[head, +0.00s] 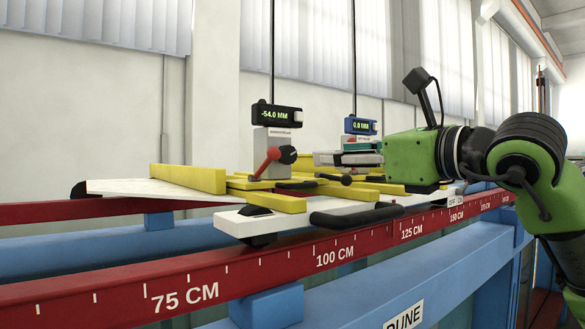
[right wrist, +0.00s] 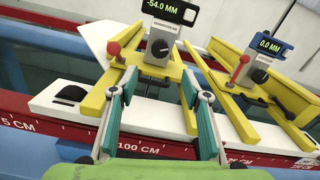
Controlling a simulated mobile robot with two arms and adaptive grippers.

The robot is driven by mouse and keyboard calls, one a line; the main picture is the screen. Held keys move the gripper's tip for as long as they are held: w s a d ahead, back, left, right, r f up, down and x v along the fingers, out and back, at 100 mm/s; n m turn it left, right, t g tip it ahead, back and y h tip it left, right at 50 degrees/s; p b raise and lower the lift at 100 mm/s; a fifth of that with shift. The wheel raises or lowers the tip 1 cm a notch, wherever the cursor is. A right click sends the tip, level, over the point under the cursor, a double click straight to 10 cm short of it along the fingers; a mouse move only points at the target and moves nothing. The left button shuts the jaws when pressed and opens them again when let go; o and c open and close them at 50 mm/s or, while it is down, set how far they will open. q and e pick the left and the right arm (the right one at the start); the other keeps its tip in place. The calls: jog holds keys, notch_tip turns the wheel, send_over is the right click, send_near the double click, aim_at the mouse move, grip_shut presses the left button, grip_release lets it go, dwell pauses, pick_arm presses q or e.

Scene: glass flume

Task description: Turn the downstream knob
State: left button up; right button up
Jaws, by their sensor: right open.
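The downstream knob (head: 288,155) is a round black dial on the grey block of the gauge whose display reads -54.0 MM. In the right wrist view the same knob (right wrist: 159,48) shows its pointer mark, just beyond the gap between the fingertips. A red lever (head: 267,162) sits to its left. My right gripper (head: 320,159) comes in from the right with its teal-sided fingers towards the gauge. In the right wrist view the gripper (right wrist: 158,80) is open and empty, its fingers apart and not touching the knob. My left gripper is out of view.
A second gauge (head: 360,126) reads 0.0 MM, behind and to the right. Yellow bars (head: 188,178) and a white carriage (head: 240,222) with a black handle (head: 356,215) lie around the gauges. The red rail (head: 190,295) carries centimetre marks.

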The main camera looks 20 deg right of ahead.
aim_at(290, 154)
jog(key=p+x, duration=0.6)
jog(key=x, duration=0.7)
jog(key=shift+r, duration=0.1)
jog(key=shift+w, duration=0.3)
jog(key=shift+c, duration=0.3)
jog(key=c, duration=1)
jog(key=m+b, duration=0.1)
jog(key=b, duration=0.2)
jog(key=shift+f, duration=0.3)
jog(key=shift+c, duration=0.2)
jog(key=shift+r+m+b, duration=0.2)
jog(key=shift+m+b, duration=0.1)
jog(key=shift+b, duration=0.1)
